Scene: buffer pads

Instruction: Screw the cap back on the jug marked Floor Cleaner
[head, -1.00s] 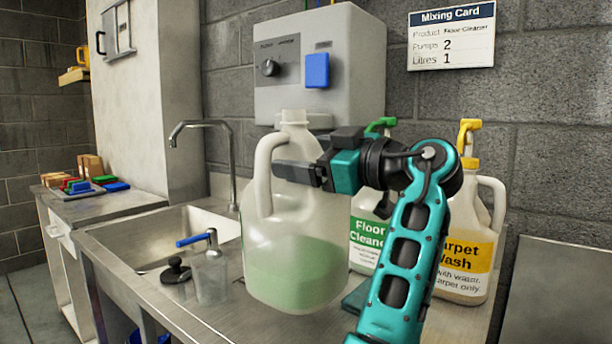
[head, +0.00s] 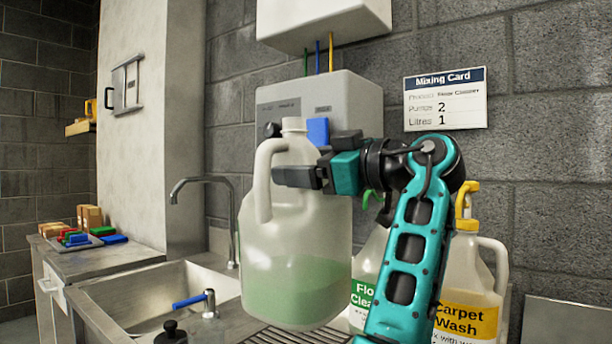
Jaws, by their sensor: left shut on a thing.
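A translucent jug (head: 300,225) with pale green liquid in its lower part hangs upright above the counter. Its white neck (head: 293,126) shows no cap, and no label shows on its visible side. My left gripper (head: 298,177) is shut at the upper part of this jug, by its handle (head: 262,180); the exact contact is hidden. The jug labelled Floor Cleaner (head: 362,298) stands behind my arm, mostly hidden, with a green top (head: 372,196) partly showing. No loose jug cap can be made out. My right gripper is not in view.
The Carpet Wash jug (head: 468,300) with a yellow top stands at right. A grey dispenser (head: 350,100) with a blue button is behind the held jug. The sink (head: 130,290) and faucet (head: 200,180) are at left. A blue-levered fitting (head: 208,302) and black knobbed piece (head: 171,332) are in front.

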